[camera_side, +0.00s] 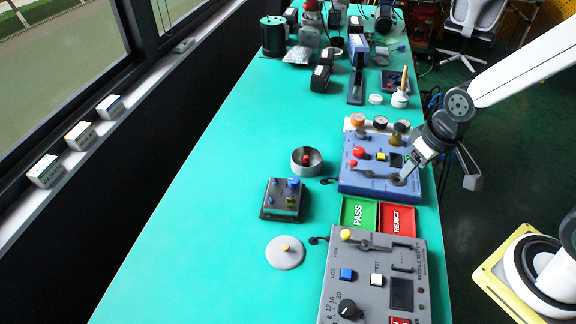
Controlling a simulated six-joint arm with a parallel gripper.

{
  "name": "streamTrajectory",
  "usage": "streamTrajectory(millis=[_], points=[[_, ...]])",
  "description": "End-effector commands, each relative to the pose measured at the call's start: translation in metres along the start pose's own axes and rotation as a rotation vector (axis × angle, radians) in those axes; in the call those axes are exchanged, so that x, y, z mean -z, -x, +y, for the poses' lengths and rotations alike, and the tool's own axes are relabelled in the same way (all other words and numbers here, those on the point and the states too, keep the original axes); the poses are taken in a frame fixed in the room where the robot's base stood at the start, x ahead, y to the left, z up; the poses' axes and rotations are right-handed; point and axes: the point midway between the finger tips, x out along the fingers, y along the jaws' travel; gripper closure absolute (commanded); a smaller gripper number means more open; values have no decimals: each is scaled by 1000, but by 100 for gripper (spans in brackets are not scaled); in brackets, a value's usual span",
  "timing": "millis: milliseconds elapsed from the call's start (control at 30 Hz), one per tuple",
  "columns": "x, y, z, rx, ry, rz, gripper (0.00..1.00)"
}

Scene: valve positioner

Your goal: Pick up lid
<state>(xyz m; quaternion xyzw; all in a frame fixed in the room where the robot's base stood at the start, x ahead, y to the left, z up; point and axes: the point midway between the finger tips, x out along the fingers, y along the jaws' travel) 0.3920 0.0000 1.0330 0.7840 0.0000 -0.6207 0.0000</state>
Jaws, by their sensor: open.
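A round light-grey lid (285,257) with a small yellow knob lies flat on the green table, left of the front grey panel. My gripper (404,176) is at the right, low over the blue panel box (378,184), well apart from the lid. It points down and to the left and is open. Its fingertips are small, and I cannot tell whether they touch the panel. A round grey bowl (306,168) with a red piece inside stands further back from the lid.
The grey panel box (372,288) is right of the lid. Green PASS (358,213) and red REJECT (397,219) trays sit between the panels. The table left of the lid is clear.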

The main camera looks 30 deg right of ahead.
Motion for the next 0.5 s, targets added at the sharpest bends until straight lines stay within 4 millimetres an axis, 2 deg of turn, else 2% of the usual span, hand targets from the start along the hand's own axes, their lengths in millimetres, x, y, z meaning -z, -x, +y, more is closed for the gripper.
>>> streamTrajectory(millis=[333, 500], points=[[2, -1, -1, 1, 15, -1, 31], [11, -6, -10, 8, 113, -14, 31]])
